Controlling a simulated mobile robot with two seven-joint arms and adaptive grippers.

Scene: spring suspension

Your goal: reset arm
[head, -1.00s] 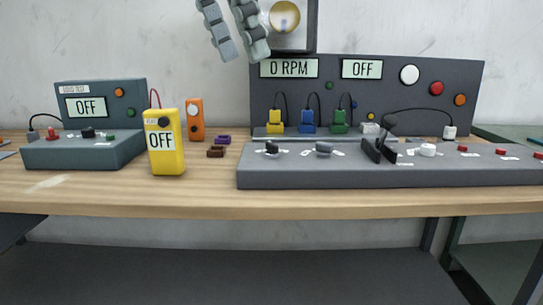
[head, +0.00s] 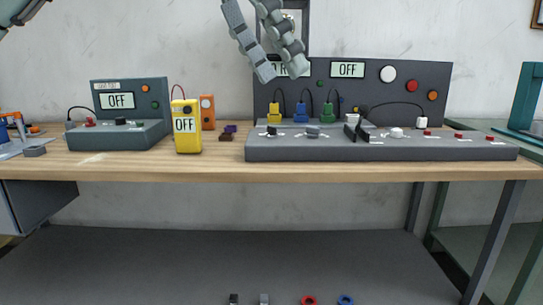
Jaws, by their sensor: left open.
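My left gripper (head: 282,70) hangs at the top middle of the head view, fingers pointing down. Its two grey fingers are spread apart with nothing between them. It is in front of the upper left of the dark control panel (head: 403,100) and covers part of one display there. Part of an arm link of mine shows at the top left corner. My right gripper is not in the view.
A wooden bench (head: 120,165) holds a grey console (head: 380,150), a small test box (head: 115,135), a yellow meter (head: 187,130) and an orange device (head: 208,112). A dark lower shelf (head: 200,265) carries red (head: 309,300) and blue (head: 346,299) rings. Displays read OFF.

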